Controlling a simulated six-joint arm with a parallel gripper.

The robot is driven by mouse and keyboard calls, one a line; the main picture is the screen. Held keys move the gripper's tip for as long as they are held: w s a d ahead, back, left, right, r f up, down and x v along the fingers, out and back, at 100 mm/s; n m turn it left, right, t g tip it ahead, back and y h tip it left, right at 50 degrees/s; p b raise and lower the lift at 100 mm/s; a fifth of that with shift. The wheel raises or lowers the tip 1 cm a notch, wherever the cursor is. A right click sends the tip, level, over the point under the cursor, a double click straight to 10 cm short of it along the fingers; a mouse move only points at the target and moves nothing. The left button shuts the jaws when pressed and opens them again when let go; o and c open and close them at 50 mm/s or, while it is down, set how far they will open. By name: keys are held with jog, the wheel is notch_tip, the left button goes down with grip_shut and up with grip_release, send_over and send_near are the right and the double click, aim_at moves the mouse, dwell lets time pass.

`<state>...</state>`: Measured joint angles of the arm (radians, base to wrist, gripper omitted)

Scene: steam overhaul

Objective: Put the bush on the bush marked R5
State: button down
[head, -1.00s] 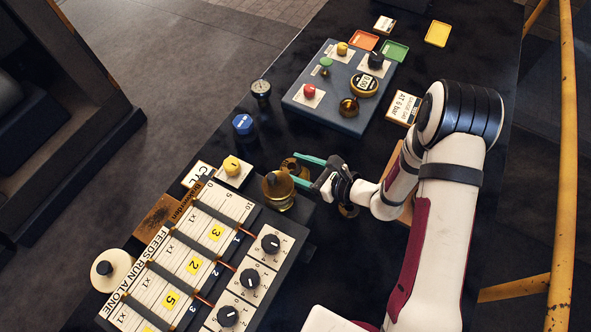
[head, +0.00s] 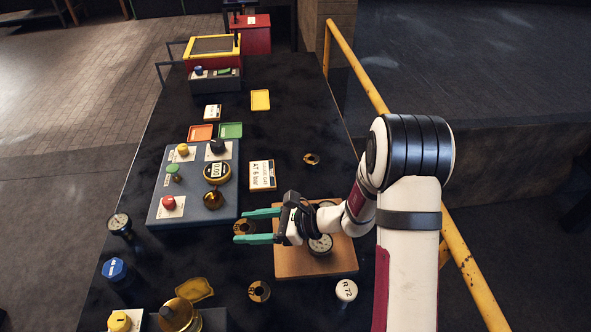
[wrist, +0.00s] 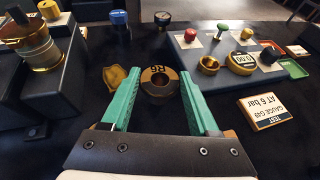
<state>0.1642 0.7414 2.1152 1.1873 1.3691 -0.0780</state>
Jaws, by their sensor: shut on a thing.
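A dark-and-brass ring-shaped bush (head: 243,227) is at the fingertips of my gripper (head: 250,227), which is shut on it. A second similar bush (head: 259,291) lies on the black table nearer the camera. A third, smaller-looking bush (head: 312,159) lies farther back to the right. I cannot read marks on these two, so I cannot tell which is R5.
A wooden board (head: 300,266) with a gauge (head: 320,244) lies under my wrist. A blue-grey panel (head: 190,205) with knobs stands left. A brass plate (head: 194,291), white R 72 cap (head: 346,290) and test card (head: 262,175) lie nearby. A yellow rail (head: 357,65) borders the right.

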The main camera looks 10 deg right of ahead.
jog(key=w+d+r+m+t+h, duration=0.2)
jog(key=w+d+m+t+h, duration=0.35)
jog(key=w+d, duration=0.7)
jog(key=w+d+r+m+t+h, duration=0.2)
jog(key=w+d+m+t+h, duration=0.25)
jog(key=w+d+m, duration=0.75)
jog(key=n, duration=0.5)
send_over(313, 161)
jog(key=shift+g, duration=0.3)
jog(key=f, duration=0.6)
jog(key=shift+s+d+f, duration=0.15)
jog(key=shift+s+d, duration=0.15)
jog(key=shift+d, duration=0.05)
jog(key=f, duration=0.4)
jog(key=shift+w+a, duration=0.25)
jog(key=shift+a, duration=0.1)
jog(key=shift+f, duration=0.2)
jog(key=shift+f, duration=0.1)
jog(key=shift+c, duration=0.7)
grip_release()
